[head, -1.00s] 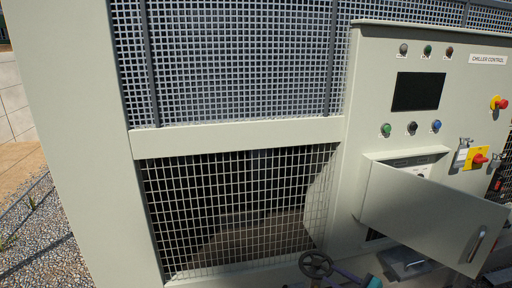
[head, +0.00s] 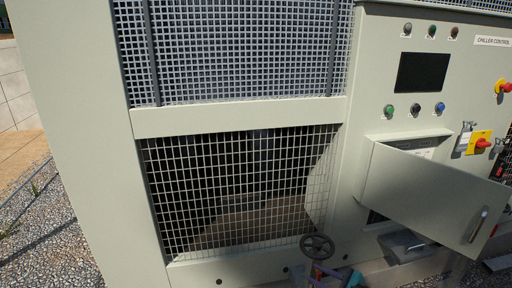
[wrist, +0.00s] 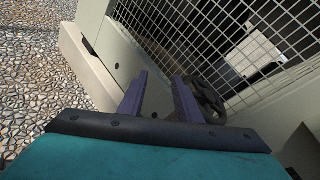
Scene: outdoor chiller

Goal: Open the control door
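The control door (head: 425,198) is a pale grey-green panel on the chiller's control cabinet. In the head view it stands swung out from the cabinet, with a recess (head: 415,142) showing behind its top edge. A bar handle (head: 478,224) sits near its right end. My gripper (wrist: 160,78) has two purple fingers set apart with nothing between them. In the head view only a little of my gripper (head: 322,272) shows at the bottom edge, low and left of the door, apart from it. The door is not recognisable in the wrist view.
A dark handwheel (head: 317,246) stands close to my gripper and also shows in the wrist view (wrist: 208,100). Mesh panels (head: 240,190) fill the chiller's left side. The cabinet carries a dark screen (head: 422,72), buttons and a red-yellow switch (head: 482,143). Gravel (head: 45,235) lies at left.

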